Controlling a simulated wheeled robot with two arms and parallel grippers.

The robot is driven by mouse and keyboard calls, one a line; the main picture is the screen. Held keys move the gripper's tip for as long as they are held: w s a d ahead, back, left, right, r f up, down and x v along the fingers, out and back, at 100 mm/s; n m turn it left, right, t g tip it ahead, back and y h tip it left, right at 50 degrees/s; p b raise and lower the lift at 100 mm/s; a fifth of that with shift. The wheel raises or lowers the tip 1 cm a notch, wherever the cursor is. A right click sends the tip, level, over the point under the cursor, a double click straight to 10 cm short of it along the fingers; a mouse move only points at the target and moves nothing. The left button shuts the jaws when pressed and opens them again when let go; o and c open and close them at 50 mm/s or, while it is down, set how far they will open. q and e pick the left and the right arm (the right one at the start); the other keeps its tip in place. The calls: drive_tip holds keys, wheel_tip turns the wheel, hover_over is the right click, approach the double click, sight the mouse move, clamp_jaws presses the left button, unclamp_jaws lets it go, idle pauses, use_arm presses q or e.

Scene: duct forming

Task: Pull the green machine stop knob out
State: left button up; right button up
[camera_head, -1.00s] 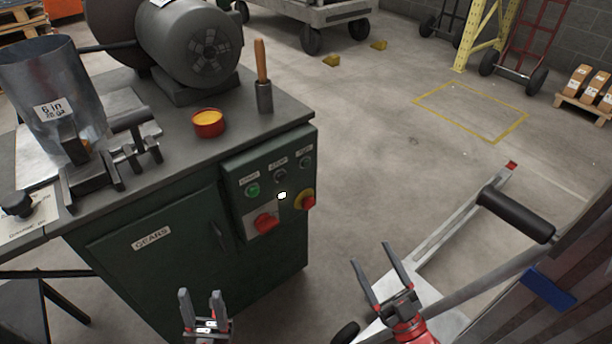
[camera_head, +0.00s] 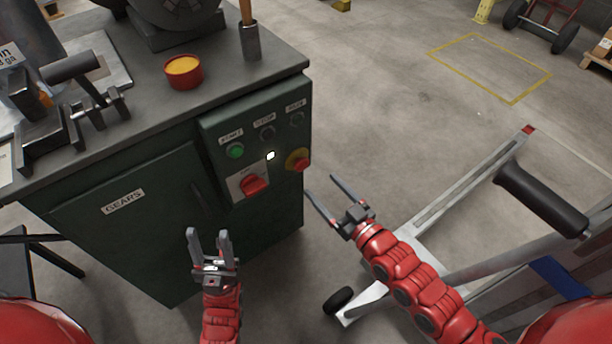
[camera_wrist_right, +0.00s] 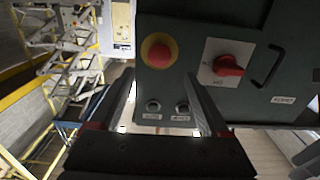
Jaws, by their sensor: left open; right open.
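The green machine (camera_head: 120,235) has a control panel (camera_head: 215,128) on its front right. The stop knob (camera_head: 298,161) is a red mushroom head on a yellow ring at the panel's right edge; it also shows in the right wrist view (camera_wrist_right: 159,53), beyond the fingertips. My right gripper (camera_head: 320,186) is open and empty, just right of and below the knob in the head view, apart from it. My left gripper (camera_head: 208,232) is open and empty, in front of the cabinet door, left of and below the panel.
A red rotary switch (camera_head: 254,184) sits left of the knob, with a green button (camera_head: 235,151) and black buttons (camera_head: 267,133) above. A red tin (camera_head: 184,72) stands on the machine top. A cart with a black handle (camera_head: 540,198) stands close right of my right arm.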

sight(304, 166)
drive_tip(key=b+x, duration=0.1)
drive_tip(key=x, duration=0.7)
drive_tip(key=shift+c, duration=0.2)
clamp_jaws()
